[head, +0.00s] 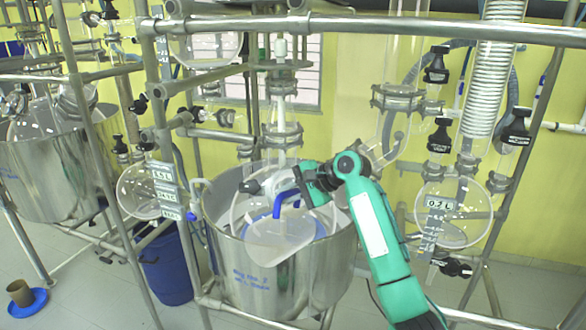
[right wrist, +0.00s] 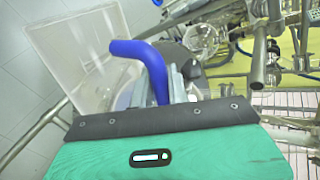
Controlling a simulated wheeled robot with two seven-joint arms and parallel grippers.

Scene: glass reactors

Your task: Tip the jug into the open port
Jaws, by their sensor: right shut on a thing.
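A translucent white jug (head: 272,246) with a bent blue handle (head: 285,202) is in front of and above the steel vessel (head: 255,275). My right gripper (head: 318,184), on the green arm, is shut on the jug at its handle. In the right wrist view the blue handle (right wrist: 150,68) runs to the grey fingers (right wrist: 178,82), and the clear jug body (right wrist: 78,60) lies to the left. The jug's exact tilt and any contents are hard to tell. A glass reactor sits in the vessel, partly behind the jug. I cannot make out its open port. My left gripper is not in view.
Metal frame tubes (head: 380,24) cross above and beside the vessel. A round glass flask (head: 453,213) hangs at the right, another (head: 145,192) at the left. A blue bin (head: 165,268) and a blue dish (head: 30,302) with a brown cup stand on the floor.

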